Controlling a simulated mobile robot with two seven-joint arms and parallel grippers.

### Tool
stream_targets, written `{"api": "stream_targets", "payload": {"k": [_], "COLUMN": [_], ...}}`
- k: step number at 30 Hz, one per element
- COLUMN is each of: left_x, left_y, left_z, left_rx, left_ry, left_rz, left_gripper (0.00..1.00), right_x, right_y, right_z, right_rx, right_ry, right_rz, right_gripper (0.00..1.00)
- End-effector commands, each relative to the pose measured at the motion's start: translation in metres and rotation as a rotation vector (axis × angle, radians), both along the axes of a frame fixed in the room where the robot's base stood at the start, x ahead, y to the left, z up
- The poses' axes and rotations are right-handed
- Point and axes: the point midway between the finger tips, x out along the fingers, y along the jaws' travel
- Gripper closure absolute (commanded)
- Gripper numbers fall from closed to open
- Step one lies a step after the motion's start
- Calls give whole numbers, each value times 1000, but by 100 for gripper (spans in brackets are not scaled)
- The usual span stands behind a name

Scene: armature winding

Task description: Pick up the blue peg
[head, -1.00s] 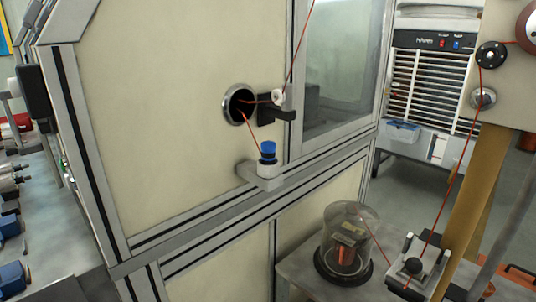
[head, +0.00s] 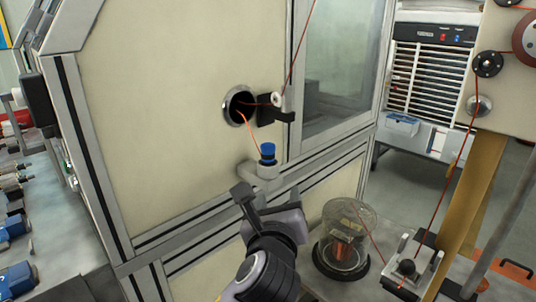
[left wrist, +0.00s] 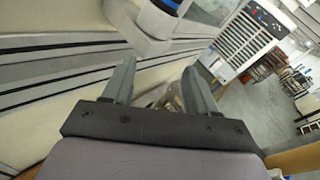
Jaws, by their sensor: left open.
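The blue peg (head: 268,151) stands upright in a pale holder (head: 266,170) on a bracket on the cream machine's front. A red wire runs from the round hole down to the peg. My left gripper (head: 267,196) is open and empty, below and in front of the peg, apart from it. In the left wrist view, the spread fingers (left wrist: 158,75) show with nothing held between them. A bit of the blue peg (left wrist: 172,4) shows at the top edge, cut off by the frame, above its pale holder (left wrist: 155,22). My right gripper is not in view.
The machine's flat panel (head: 170,110) and metal rails lie behind the peg. A black guide block (head: 270,110) juts out above it. To the lower right, a clear-covered spool (head: 346,232) and a wire clamp (head: 409,262) stand on a table.

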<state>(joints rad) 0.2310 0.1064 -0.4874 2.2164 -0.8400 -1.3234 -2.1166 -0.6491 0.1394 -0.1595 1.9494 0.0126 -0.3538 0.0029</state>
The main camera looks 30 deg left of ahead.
Motion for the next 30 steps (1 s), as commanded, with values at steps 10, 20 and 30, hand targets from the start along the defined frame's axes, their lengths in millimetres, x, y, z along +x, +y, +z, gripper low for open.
{"api": "stream_targets", "payload": {"k": [10,20,30], "left_x": [-14,14,47], "left_y": [13,30,48], "left_z": [71,72,70], "left_rx": [333,348,345], "left_ry": [38,45,43], "left_rz": [117,124,120], "left_gripper": [42,42,42], "right_x": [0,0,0], "right_y": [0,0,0], "right_z": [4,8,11], "right_rx": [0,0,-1], "right_ry": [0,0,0], "right_rz": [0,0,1], "right_gripper": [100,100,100]}}
